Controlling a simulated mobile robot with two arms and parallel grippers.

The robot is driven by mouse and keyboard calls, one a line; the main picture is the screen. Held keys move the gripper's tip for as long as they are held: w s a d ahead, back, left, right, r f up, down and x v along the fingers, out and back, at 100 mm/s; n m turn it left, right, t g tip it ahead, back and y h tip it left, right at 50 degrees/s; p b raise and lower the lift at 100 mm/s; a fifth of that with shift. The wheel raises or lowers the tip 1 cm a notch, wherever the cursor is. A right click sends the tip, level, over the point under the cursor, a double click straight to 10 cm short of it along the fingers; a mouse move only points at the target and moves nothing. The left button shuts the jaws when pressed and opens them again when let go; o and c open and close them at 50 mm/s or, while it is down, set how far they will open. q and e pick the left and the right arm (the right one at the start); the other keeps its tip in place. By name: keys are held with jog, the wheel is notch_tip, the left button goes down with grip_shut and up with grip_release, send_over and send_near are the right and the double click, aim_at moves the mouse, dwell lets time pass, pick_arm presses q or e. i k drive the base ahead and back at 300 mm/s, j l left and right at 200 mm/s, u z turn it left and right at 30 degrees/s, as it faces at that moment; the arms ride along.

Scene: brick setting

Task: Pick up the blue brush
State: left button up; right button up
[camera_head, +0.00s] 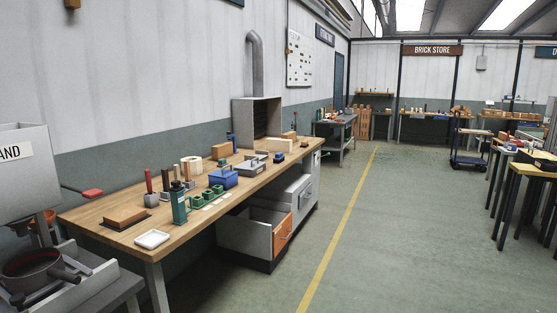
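Neither of my grippers is in view. I cannot clearly make out a blue brush. A small blue object (278,157) lies on the long wooden workbench (190,222) toward its far end; it is too small to tell if it is a brush. A blue box with a handle (222,178) stands nearer, mid-bench. A dark blue upright item (231,138) stands at the back of the bench, partly hidden.
Open floor (400,220) lies right of the bench.

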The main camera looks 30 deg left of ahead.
aim_at(280, 158)
jog(key=u, duration=1.35)
jog(key=i+l+z, duration=0.3)
jog(key=i, duration=0.25)
jog(key=i+z, duration=0.3)
jog(key=i, duration=0.25)
jog(key=i+l, duration=0.1)
jog(key=i, duration=0.6)
jog(key=i+l, duration=0.15)
jog(key=i, duration=0.5)
jog(key=i+l, duration=0.1)
jog(key=i, duration=0.6)
jog(key=l+z, duration=0.05)
